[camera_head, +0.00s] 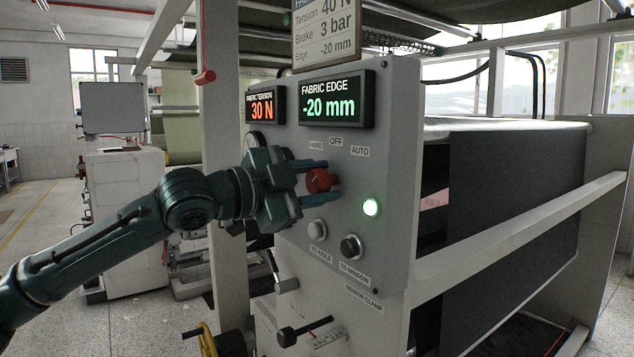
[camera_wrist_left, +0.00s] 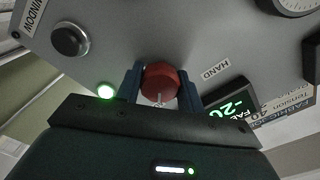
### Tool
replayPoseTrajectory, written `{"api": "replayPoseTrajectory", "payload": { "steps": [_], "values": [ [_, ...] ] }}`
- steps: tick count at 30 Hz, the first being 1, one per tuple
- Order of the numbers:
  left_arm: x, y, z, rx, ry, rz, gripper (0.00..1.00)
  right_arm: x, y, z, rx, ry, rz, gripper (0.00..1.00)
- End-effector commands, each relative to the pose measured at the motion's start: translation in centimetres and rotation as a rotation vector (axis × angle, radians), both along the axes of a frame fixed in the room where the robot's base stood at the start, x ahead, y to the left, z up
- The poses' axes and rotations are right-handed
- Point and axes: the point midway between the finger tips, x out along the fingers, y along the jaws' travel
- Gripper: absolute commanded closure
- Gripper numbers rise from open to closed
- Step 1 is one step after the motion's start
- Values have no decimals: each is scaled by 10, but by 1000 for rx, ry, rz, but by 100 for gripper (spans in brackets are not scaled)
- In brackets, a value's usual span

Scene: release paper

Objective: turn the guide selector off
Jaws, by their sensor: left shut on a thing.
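The guide selector is a red knob (camera_head: 318,180) on the grey control panel (camera_head: 394,120), below the labels HAND, OFF and AUTO (camera_head: 336,141). My left gripper (camera_head: 322,181) comes in from the left with its blue fingers on either side of the knob, shut on it. In the left wrist view the red knob (camera_wrist_left: 160,82) sits between the two fingers (camera_wrist_left: 160,86), with a pale pointer line on its face. The HAND label (camera_wrist_left: 215,72) shows to its right there. I cannot tell for sure which label the pointer faces. My right gripper is not in view.
Displays above read 30 N (camera_head: 263,110) and -20 mm (camera_head: 329,107). A white rail (camera_head: 520,235) runs right of the panel, before a dark fabric roll (camera_head: 510,190).

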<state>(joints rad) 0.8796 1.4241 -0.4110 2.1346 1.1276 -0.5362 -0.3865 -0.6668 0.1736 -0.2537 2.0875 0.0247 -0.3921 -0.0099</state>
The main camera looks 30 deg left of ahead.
Motion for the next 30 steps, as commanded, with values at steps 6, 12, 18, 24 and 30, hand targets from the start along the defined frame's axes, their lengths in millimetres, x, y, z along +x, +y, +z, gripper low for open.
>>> {"api": "replayPoseTrajectory", "payload": {
  "steps": [6,12,18,24,30],
  "values": [
    [0,0,0,-29,14,0,85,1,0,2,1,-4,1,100],
    [0,0,0,-123,52,-1,85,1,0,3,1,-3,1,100],
    [0,0,0,-272,114,-1,85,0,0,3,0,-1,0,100],
    [0,0,0,-429,179,-1,85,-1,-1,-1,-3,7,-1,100],
    [0,0,0,-565,234,-1,85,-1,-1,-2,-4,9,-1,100]
  ]
}}
